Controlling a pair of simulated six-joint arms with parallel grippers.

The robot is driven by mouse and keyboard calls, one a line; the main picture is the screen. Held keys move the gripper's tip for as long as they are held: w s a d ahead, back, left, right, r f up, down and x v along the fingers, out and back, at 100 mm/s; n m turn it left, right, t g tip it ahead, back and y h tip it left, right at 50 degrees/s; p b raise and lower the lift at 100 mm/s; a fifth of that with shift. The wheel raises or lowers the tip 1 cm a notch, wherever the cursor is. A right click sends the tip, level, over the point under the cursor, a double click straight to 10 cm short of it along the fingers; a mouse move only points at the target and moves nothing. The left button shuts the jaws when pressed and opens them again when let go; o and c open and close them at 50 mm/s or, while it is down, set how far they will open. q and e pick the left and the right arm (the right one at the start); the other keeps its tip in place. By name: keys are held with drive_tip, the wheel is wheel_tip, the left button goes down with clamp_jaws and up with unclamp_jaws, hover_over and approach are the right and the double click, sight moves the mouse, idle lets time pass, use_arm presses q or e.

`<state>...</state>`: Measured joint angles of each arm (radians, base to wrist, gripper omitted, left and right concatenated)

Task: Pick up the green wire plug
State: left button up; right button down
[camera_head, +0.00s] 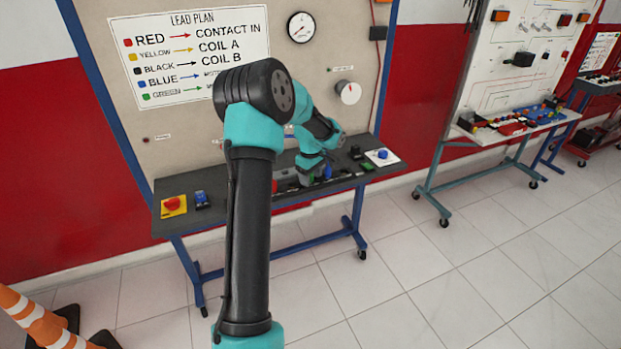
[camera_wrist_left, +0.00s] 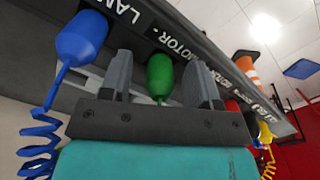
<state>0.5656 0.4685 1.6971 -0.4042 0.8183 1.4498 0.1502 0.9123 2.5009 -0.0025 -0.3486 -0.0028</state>
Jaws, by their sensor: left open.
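The green wire plug (camera_wrist_left: 160,74) shows in the left wrist view, with its wire running down toward my gripper's base. My left gripper (camera_wrist_left: 160,66) is open, one finger on each side of the plug. Gaps show between the plug and both fingers, so it is not gripped. In the head view my left gripper (camera_head: 311,178) is low over the dark bench shelf (camera_head: 232,184), partly hidden by my wrist. I cannot make out the green plug there. My right gripper is not in view.
In the wrist view a blue plug (camera_wrist_left: 82,36) with a coiled wire is close on the left. Red (camera_wrist_left: 232,106) and yellow (camera_wrist_left: 265,132) plugs are on the right. In the head view a red button (camera_head: 173,204) and a white-plated blue knob (camera_head: 382,155) sit on the shelf.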

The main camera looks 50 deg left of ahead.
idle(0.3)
use_arm(q)
drive_tip(key=c, duration=1)
